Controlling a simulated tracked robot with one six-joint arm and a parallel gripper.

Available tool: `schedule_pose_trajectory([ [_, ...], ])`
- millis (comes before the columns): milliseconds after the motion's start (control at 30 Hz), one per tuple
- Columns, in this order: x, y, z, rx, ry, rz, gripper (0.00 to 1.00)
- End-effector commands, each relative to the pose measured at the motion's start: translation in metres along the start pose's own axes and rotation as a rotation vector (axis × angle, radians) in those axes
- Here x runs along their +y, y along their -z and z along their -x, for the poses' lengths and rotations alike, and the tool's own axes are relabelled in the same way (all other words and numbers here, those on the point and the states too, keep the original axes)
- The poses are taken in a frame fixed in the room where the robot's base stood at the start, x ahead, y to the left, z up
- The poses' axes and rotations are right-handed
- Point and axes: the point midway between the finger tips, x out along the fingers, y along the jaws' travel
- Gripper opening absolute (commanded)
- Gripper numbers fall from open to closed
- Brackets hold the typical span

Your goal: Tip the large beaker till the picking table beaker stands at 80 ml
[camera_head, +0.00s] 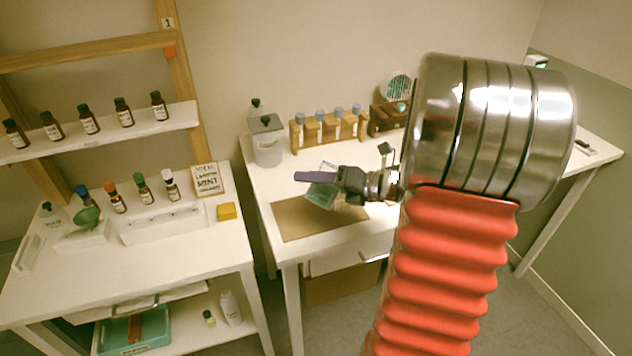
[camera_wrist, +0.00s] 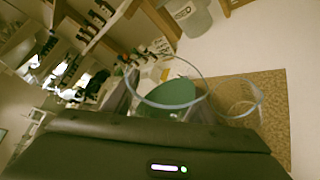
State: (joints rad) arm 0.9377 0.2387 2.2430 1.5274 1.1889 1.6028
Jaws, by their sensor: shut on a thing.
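My gripper (camera_head: 322,178) is shut on the large beaker (camera_head: 318,194), a clear glass holding green liquid, above the cork mat on the right-hand table. In the wrist view the large beaker (camera_wrist: 150,104) stands between the dark fingers, its round rim and green liquid showing. It looks tilted. A second clear beaker (camera_wrist: 240,112), the picking table beaker, is beside it by the mat in the wrist view. It looks clear in its visible part; its lower part is hidden behind my gripper. No level marks can be read. In the head view the two glasses overlap.
The brown cork mat (camera_head: 290,222) lies at the table's front. A grey lidded canister (camera_head: 267,142) and a wooden rack of vials (camera_head: 328,130) stand behind. The left table (camera_head: 215,237) carries several bottles, a green bowl (camera_head: 87,216) and a yellow block (camera_head: 226,211).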

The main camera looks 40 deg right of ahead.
Motion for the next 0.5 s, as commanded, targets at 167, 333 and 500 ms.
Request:
schedule_pose_trajectory([
  [167,-0.0012,0.0012,-0.0007,0.006,-0.017,-0.043,0.21],
  [333,-0.0022,0.0026,-0.0012,0.012,-0.031,-0.084,0.21],
  [500,-0.0013,0.0027,-0.0011,0.016,-0.042,-0.111,0.21],
])
